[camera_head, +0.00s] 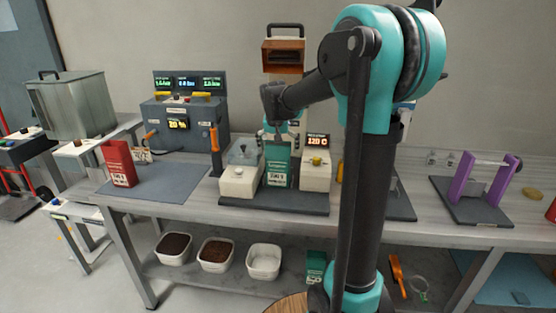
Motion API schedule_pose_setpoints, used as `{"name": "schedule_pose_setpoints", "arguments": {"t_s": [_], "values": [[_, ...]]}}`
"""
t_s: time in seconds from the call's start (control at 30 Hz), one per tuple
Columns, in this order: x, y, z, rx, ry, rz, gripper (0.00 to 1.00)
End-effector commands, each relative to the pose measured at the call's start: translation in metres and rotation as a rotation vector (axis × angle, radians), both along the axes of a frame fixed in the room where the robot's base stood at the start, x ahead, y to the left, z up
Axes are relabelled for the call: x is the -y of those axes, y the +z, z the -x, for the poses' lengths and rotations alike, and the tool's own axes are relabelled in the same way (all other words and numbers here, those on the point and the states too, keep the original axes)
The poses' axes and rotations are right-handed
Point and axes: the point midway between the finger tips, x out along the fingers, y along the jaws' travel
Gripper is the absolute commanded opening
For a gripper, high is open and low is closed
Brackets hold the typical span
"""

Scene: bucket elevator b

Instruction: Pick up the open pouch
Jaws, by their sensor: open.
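A teal pouch (278,166) with a white label stands upright between two white blocks of a device on the bench. A red pouch (118,163) with a white label stands on a grey mat at the left. My gripper (280,138) is at the end of my arm, just above the teal pouch, and is open. Its fingertips are small and partly hidden, so contact with the pouch is unclear. Another teal pouch (315,264) is on the lower shelf, partly hidden by my arm.
The device's white blocks (240,180) stand close on both sides of the teal pouch; a display reads 120 C. A grey control box (188,125) stands behind left. A purple stand (484,178) is at right. Several white tubs (264,262) sit on the lower shelf.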

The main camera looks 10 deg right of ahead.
Motion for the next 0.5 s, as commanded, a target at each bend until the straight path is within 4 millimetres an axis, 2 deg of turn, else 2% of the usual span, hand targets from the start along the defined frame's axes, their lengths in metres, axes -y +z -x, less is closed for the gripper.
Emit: {"name": "schedule_pose_setpoints", "arguments": {"t_s": [0.27, 0.5], "values": [[0.0006, -0.0046, -0.0016, 0.000, 0.000, 0.000, 1.00], [0.0005, -0.0044, -0.0015, 0.000, 0.001, 0.000, 0.73]]}}
